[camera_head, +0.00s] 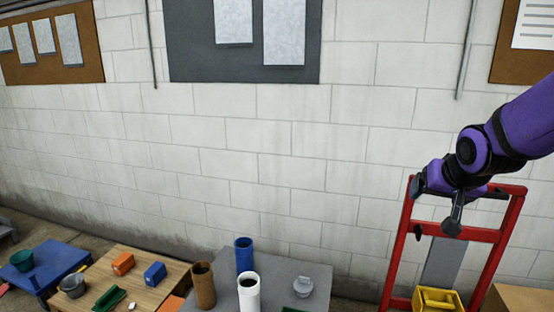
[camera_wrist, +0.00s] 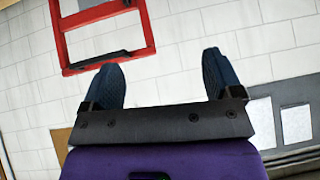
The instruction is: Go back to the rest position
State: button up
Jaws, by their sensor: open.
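My gripper (camera_head: 435,208) is held high at the right of the head view, at the end of my purple arm. It appears in front of the upper part of a red metal frame (camera_head: 398,246). In the wrist view my gripper (camera_wrist: 160,70) has its two dark blue fingers wide apart, with only the white block wall between them. It is open and holds nothing. The red frame (camera_wrist: 64,38) also shows in the wrist view, beyond the left finger.
Below left stand a grey table (camera_head: 211,268) with brown, blue (camera_head: 244,255) and white (camera_head: 249,293) cylinders, a wooden table (camera_head: 141,276) with small blocks, and a blue table (camera_head: 62,260). A yellow bin (camera_head: 438,300) sits low by the red frame. Open space surrounds my gripper.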

jog(key=s+a+r+n+g, duration=0.1)
jog(key=s+r, duration=0.2)
jog(key=s, duration=0.7)
jog(key=s+a+r+n+g+y, duration=0.1)
jog(key=s+a+r+n+g, duration=0.1)
jog(key=s, duration=0.9)
jog(key=shift+r, duration=0.9)
